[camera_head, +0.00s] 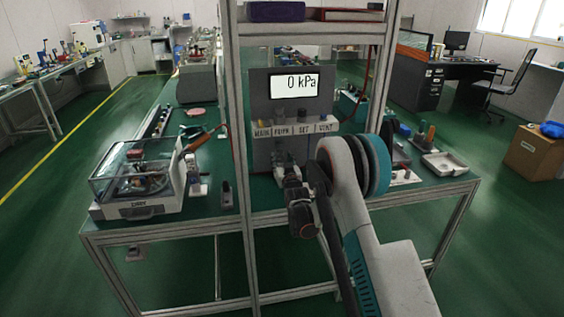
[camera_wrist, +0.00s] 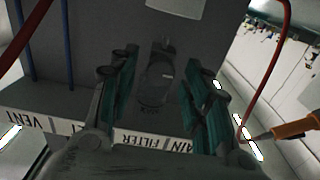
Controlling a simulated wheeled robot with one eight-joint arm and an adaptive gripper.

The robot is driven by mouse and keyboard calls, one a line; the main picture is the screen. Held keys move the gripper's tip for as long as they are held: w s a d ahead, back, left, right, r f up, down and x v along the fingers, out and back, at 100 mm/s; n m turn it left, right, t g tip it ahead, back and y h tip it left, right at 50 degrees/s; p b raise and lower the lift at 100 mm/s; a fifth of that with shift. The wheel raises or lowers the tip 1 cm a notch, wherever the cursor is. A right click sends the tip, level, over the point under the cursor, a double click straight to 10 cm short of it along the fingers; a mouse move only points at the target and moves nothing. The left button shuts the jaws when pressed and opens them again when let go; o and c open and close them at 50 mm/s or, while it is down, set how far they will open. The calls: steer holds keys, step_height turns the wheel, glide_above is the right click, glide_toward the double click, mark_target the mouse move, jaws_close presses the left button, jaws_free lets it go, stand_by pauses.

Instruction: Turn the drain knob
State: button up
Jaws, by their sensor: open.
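In the wrist view a dark rounded part with a small pale mark, which looks like the drain knob (camera_wrist: 155,82), sits on the grey unit. My gripper (camera_wrist: 158,62) is open, with one teal-padded finger on each side of this part. I see gaps on both sides and cannot make out any contact. In the head view my gripper (camera_head: 286,176) is at the lower front of the grey panel unit (camera_head: 260,148). There the knob is hidden or too small to tell.
The unit has a display (camera_head: 294,85) reading 0 kPa and a label strip (camera_head: 294,130). A frame post (camera_head: 239,150) stands left of my gripper. A clear-lidded box (camera_head: 137,183) is at the left and a white tray (camera_head: 445,163) at the right. Red and blue tubes run near the gripper.

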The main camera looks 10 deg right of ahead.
jaws_close()
steer(key=shift+m, duration=1.5)
jaws_free()
steer(key=s, duration=1.2)
